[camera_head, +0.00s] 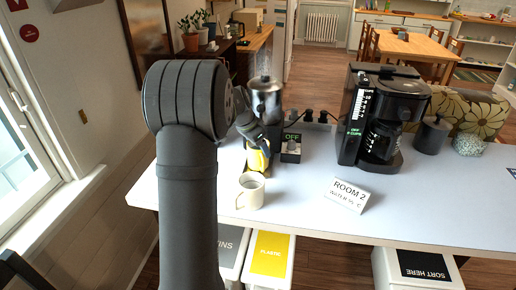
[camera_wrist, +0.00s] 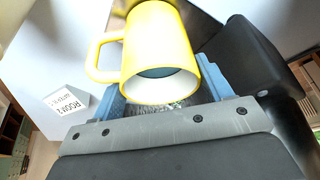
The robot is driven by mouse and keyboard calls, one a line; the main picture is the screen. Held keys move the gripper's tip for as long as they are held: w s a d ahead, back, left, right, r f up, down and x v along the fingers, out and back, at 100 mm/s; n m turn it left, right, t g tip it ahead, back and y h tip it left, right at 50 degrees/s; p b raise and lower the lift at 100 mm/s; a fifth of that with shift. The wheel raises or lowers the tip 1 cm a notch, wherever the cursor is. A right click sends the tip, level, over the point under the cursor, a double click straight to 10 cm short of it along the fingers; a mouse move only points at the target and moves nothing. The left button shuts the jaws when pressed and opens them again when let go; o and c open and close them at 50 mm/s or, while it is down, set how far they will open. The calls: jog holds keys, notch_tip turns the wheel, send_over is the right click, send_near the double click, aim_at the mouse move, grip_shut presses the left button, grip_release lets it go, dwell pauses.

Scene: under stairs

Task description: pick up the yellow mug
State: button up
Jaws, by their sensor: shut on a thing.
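The yellow mug (camera_wrist: 155,45) fills the upper middle of the wrist view, its handle to the left and its open mouth facing the camera. My gripper (camera_wrist: 160,88) is shut on it, with a blue finger on either side of its body. In the head view the yellow mug (camera_head: 257,159) is partly hidden by my gripper (camera_head: 256,146), near the left end of the white table. Whether the mug touches the table cannot be told.
A cream mug (camera_head: 250,192) stands close in front. A metal-and-black appliance (camera_head: 266,98) stands behind, and a black coffee maker (camera_head: 383,115) to the right. A "ROOM 2" sign (camera_head: 346,195) stands near the front edge. The table's (camera_head: 445,205) right front is clear.

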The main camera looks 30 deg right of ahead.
jog(key=shift+a+r, duration=0.1)
jog(key=shift+r, duration=0.6)
jog(key=a, duration=1.7)
jog(key=shift+s+a, duration=0.3)
jog(key=shift+s, duration=0.1)
jog(key=shift+a, duration=0.1)
